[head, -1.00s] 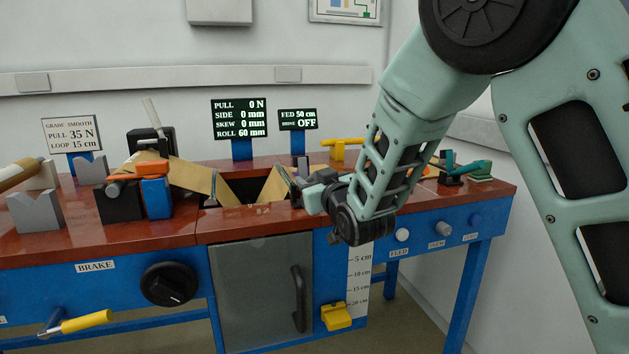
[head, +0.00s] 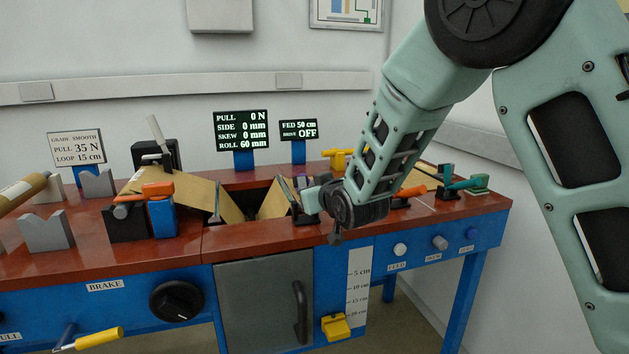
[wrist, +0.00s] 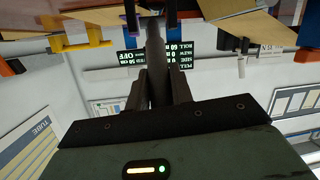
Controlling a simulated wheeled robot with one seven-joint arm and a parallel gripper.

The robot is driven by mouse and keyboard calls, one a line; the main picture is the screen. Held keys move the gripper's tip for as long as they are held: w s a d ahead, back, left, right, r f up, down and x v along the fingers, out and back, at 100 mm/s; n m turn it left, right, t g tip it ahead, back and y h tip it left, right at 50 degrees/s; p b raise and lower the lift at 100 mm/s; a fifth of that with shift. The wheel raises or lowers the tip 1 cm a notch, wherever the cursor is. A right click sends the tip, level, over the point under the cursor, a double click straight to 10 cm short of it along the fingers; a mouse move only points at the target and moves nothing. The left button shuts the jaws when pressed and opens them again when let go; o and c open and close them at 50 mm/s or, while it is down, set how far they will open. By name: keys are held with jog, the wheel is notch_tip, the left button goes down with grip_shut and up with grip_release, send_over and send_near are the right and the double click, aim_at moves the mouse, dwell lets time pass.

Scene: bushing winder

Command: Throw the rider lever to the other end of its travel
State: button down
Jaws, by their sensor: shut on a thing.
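My gripper (head: 305,194) is at the middle of the bench top, beside the tan web by the dark opening. In the wrist view my gripper (wrist: 160,85) has its two dark fingers closed on a dark rod (wrist: 155,45), which looks like the rider lever. The rod runs up between the fingers toward the web. In the head view my gripper and wrist hide most of this lever, so its tilt is hard to tell. The tan web (head: 205,193) dips into the opening on the left and rises again (head: 276,200) next to my gripper.
An orange-handled lever on a blue block (head: 162,217) stands left. Another orange handle (head: 410,191) and a teal lever (head: 463,184) are to the right. The display (head: 241,130) reads pull 0 N, side 0 mm, skew 0 mm; the other (head: 298,130) reads drive OFF.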

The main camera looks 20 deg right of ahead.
aim_at(301, 177)
jog(key=w+r+g+p, duration=0.1)
jog(key=p, duration=0.2)
jog(key=w+r+g+p, duration=0.1)
jog(key=r+g+p, duration=0.1)
jog(key=p, duration=0.2)
jog(key=shift+w+d+g, duration=0.1)
jog(key=shift+w+g, duration=0.2)
jog(key=shift+w, duration=0.05)
jog(key=w+g+p, duration=0.1)
jog(key=p, duration=0.1)
jog(key=w+r+g+p, duration=0.1)
jog(key=p, duration=0.2)
jog(key=shift+w+g+p, duration=0.15)
jog(key=shift+g+p, duration=0.15)
jog(key=shift+g, duration=0.1)
jog(key=w+g+p, duration=0.1)
jog(key=g+p, duration=0.1)
jog(key=p, duration=0.1)
jog(key=shift+w+m, duration=0.25)
jog(key=shift+m, duration=0.05)
jog(key=w+g+p, duration=0.1)
jog(key=p, duration=0.1)
jog(key=w+g+p, duration=0.1)
jog(key=shift+f+p, duration=0.35)
jog(key=shift+w+f+g+p, duration=0.25)
jog(key=shift+w+g+p, duration=0.3)
jog(key=shift+g+p, duration=0.25)
